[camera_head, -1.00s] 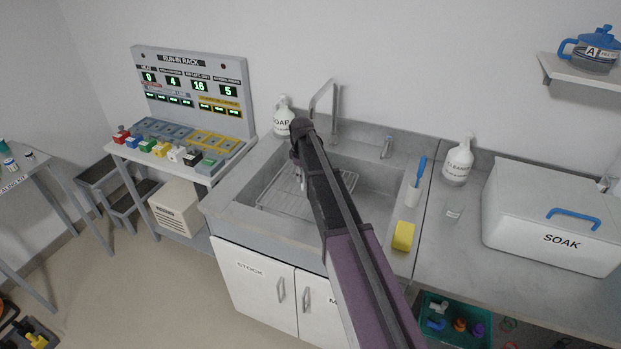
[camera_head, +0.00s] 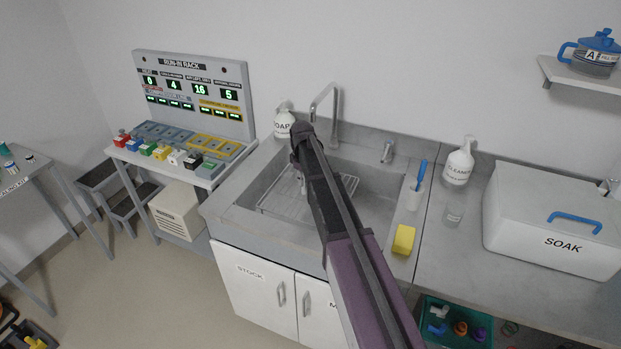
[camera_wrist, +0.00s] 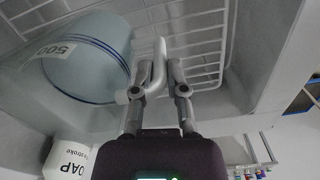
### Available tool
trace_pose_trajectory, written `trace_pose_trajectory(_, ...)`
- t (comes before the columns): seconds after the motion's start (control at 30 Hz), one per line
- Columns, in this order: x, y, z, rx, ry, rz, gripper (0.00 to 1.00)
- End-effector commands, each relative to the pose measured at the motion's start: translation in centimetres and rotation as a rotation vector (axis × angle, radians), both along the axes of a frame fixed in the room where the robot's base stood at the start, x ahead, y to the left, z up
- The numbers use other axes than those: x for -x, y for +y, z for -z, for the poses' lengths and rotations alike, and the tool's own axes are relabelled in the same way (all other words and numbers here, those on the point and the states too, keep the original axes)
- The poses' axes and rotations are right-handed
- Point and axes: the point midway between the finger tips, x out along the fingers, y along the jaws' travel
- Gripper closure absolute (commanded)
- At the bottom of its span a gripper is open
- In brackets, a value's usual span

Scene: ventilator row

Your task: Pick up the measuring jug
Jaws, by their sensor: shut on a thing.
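The measuring jug (camera_wrist: 95,65) shows in the wrist view as a pale blue-grey cylinder with dark blue rings and a "500" label. Its white handle (camera_wrist: 160,62) points toward my gripper (camera_wrist: 158,78). The two fingers are shut on the handle, one on each side. The jug appears tilted in this view, beside the white wire rack (camera_wrist: 195,30). In the head view my arm covers the jug and most of my gripper over the sink. I cannot tell whether the jug touches the rack.
The sink (camera_head: 375,190) has a tall faucet (camera_head: 336,108) behind it. A soap bottle (camera_head: 284,124) stands at its back left. A yellow sponge (camera_head: 403,239) and a brush in a cup (camera_head: 415,196) stand at its right edge. A SOAK box (camera_head: 545,215) is farther right.

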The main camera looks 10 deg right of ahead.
Motion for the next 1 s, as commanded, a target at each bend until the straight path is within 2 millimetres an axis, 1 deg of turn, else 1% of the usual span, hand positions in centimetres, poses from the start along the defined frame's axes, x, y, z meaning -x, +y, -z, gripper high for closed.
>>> trace_pose_trajectory(0.57,0.0,-0.1,-0.3,0.000,0.000,0.001,1.00)
trace_pose_trajectory(1.0,0.0,-0.1,-1.6,0.001,-0.001,0.001,1.00)
